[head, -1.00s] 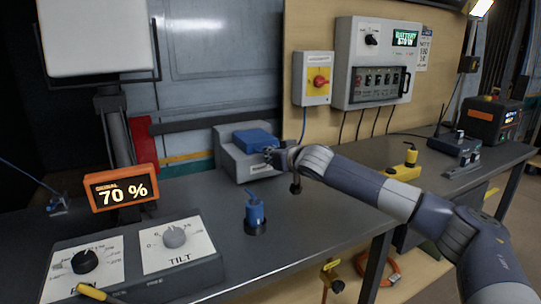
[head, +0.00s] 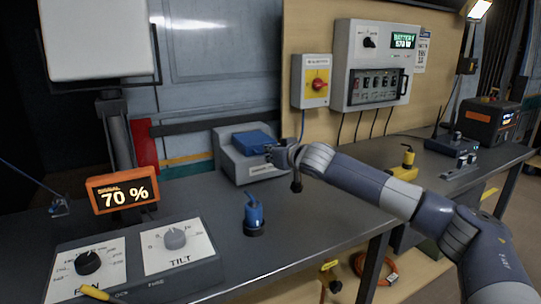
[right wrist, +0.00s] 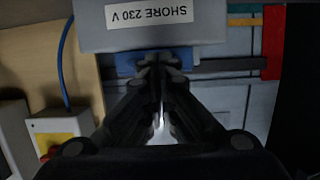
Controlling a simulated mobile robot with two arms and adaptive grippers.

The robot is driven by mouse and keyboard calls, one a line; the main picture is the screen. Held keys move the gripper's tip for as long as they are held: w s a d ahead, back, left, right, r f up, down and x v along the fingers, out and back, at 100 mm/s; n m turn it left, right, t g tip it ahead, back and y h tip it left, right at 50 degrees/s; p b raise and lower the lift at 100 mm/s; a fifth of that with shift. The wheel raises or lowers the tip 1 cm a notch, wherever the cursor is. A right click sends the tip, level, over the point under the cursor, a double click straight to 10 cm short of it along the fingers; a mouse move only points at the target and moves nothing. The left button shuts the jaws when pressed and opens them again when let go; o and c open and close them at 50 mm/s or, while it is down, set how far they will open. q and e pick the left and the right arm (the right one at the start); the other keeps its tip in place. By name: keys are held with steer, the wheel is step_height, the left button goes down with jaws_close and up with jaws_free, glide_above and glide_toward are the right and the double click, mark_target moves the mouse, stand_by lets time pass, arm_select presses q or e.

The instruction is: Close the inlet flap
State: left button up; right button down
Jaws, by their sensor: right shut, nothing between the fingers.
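The inlet is a grey box (head: 232,163) at the back of the dark bench. Its blue flap (head: 252,141) lies over the top, slightly tilted; I cannot tell whether it is fully down. My right gripper (head: 271,151) is shut and empty at the right front edge of the flap, touching it or very near. In the right wrist view the shut fingertips (right wrist: 160,60) overlap a strip of the blue flap (right wrist: 126,64), beside the box face (right wrist: 215,20) with its upside-down "SHORE 230 V" label. My left gripper is not in view.
A blue plug (head: 254,214) stands upright in a dark holder on the bench. A control panel with dials (head: 210,262) and an orange display (head: 122,193) are at the left.

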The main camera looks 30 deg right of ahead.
steer(key=s+f+b, duration=0.1)
steer(key=s+f, duration=0.5)
steer(key=shift+s+a+b, duration=0.15)
steer(key=shift+s+b, duration=0.2)
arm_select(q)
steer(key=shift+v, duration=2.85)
arm_select(e)
steer(key=shift+s+f, duration=0.2)
steer(key=shift+s, duration=0.05)
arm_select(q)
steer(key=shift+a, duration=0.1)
